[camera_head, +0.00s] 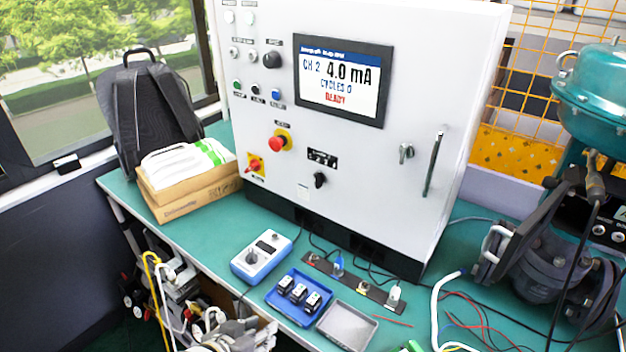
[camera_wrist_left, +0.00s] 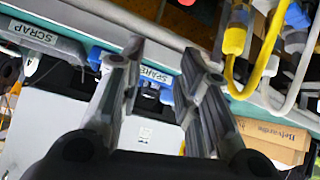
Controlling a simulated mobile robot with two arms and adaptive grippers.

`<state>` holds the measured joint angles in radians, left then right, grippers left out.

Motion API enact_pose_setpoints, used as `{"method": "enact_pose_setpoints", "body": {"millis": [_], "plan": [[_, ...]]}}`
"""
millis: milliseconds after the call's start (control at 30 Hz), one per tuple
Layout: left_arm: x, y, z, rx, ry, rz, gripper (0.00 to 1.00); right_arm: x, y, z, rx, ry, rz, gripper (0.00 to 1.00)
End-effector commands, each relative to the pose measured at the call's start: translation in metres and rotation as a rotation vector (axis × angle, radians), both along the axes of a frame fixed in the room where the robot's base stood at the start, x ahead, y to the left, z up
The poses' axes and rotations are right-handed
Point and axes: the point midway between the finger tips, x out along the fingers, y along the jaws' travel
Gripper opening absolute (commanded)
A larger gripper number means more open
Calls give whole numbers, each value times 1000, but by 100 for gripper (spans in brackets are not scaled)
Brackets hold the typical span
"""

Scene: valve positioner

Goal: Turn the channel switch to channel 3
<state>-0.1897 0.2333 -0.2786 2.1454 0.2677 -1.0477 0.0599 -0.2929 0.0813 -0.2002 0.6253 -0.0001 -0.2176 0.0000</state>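The channel switch, a small black rotary knob (camera_head: 320,180), sits on the white cabinet front under a black label plate (camera_head: 322,158). Its exact pointer angle is too small to tell. The cabinet's display (camera_head: 340,84) reads CH 2, 4.0 mA, CYCLES 0, READY. In the left wrist view my left gripper (camera_wrist_left: 163,52) has its two fingers spread apart with nothing held between them. It points at the area below the bench edge, away from the switch. In the head view it is low at the bottom left and hard to make out. My right gripper is not in view.
A red emergency button (camera_head: 277,143), a red-yellow switch (camera_head: 254,165) and a door handle (camera_head: 434,164) stick out of the cabinet. A blue tray (camera_head: 272,298), a blue-white calibrator (camera_head: 262,256) and cables lie on the green bench. A cardboard box (camera_head: 190,190) stands left.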

Motion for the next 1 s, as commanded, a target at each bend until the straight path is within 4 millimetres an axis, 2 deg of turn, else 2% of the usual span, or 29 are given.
{"method": "enact_pose_setpoints", "body": {"millis": [33, 100, 300, 400, 500, 667, 833, 1000], "plan": [[22, -9, 15, -33, -59, -17, 31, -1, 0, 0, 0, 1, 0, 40], [51, -22, 37, -95, -144, -42, 31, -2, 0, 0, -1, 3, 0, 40], [130, -50, 119, -288, -387, -97, 31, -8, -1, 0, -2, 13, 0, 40], [156, -52, 155, -363, -473, -106, 31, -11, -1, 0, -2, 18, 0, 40], [171, -52, 179, -415, -530, -108, 31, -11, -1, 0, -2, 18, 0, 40], [183, -52, 197, -451, -569, -107, 31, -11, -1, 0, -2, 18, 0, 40], [197, -62, 199, -455, -571, -106, 31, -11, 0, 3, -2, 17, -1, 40], [220, -79, 199, -454, -571, -106, 31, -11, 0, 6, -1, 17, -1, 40]]}}
